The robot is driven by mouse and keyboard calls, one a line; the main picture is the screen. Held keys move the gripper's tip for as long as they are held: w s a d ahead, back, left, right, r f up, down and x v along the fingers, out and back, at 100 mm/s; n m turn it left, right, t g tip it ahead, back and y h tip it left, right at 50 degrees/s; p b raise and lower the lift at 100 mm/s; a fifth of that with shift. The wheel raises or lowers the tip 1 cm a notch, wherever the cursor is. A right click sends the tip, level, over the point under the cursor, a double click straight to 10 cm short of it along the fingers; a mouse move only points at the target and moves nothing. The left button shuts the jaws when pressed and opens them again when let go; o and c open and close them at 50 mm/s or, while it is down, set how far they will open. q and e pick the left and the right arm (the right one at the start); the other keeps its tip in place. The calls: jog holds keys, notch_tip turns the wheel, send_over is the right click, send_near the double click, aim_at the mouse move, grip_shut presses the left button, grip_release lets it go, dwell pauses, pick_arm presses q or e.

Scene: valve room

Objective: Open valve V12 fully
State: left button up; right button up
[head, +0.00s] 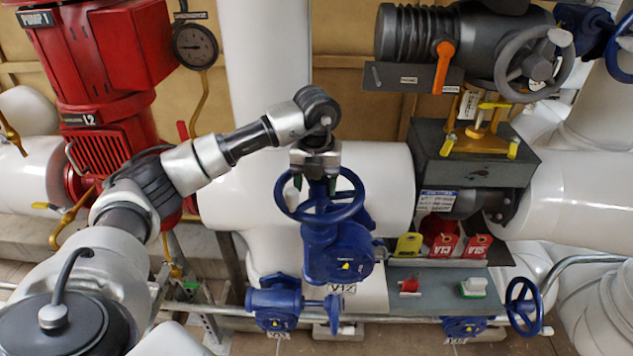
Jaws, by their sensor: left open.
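The blue valve (338,250) stands in front of a thick white pipe, with its handwheel (352,210) on top. A tag below it (342,288) appears to read V12. My left arm reaches in from the left, and my left gripper (315,178) points down at the handwheel. Its jaws are open, over the far part and middle of the wheel. The gripper hides part of the rim and hub, and I cannot tell whether the fingers touch it. My right gripper is not in view.
Smaller blue valves (276,303) sit low down. A red pump (105,60) stands at the left. A grey actuator (450,45) with a handwheel hangs at the upper right.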

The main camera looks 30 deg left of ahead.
pick_arm(q)
jog(key=r+p, duration=0.1)
jog(key=r, duration=0.1)
jog(key=r+p, duration=0.1)
jog(key=r, duration=0.1)
jog(key=r+p, duration=0.2)
jog(key=shift+w+d, duration=0.2)
jog(key=shift+d, duration=0.2)
jog(key=shift+a+r, duration=0.1)
jog(key=shift+r, duration=0.1)
jog(key=shift+f+m, duration=0.1)
jog(key=shift+m, duration=0.2)
jog(key=m, duration=0.3)
jog(key=shift+m+b, duration=0.4)
jog(key=m+b, duration=0.1)
jog(key=m, duration=0.5)
